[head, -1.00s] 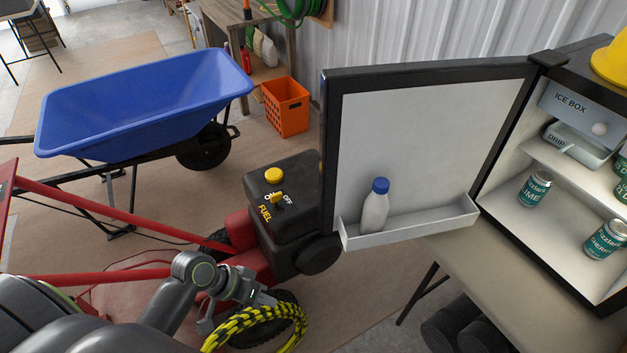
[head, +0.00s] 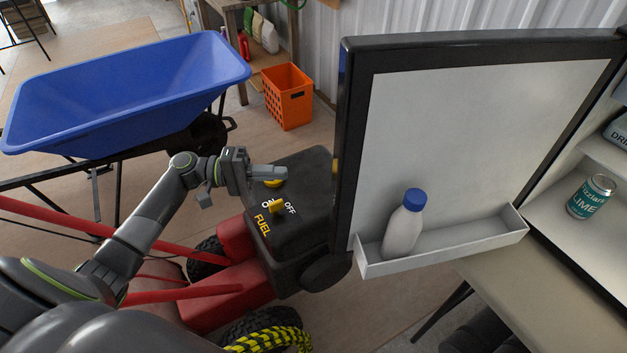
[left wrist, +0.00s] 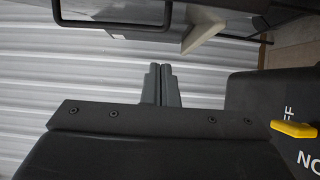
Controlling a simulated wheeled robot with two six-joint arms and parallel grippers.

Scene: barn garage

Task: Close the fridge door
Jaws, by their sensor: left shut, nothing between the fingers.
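The fridge door (head: 470,120) stands wide open in the head view, its white inner face toward me and its dark free edge at the left. Its door bin (head: 445,245) holds a white bottle with a blue cap (head: 403,228). The fridge (head: 562,232) is partly in view at the right. My left gripper (head: 285,172) is shut and empty, left of the door's free edge and apart from it, above the mower engine. In the left wrist view its fingers (left wrist: 161,85) are together, with a dark bar handle (left wrist: 110,20) beyond them. My right gripper is out of view.
The black mower engine with its fuel knob (head: 277,206) lies under my left gripper. A blue wheelbarrow (head: 120,95) and an orange crate (head: 287,97) stand behind. A can (head: 591,197) stands inside the fridge. A table (head: 510,280) is beneath the fridge.

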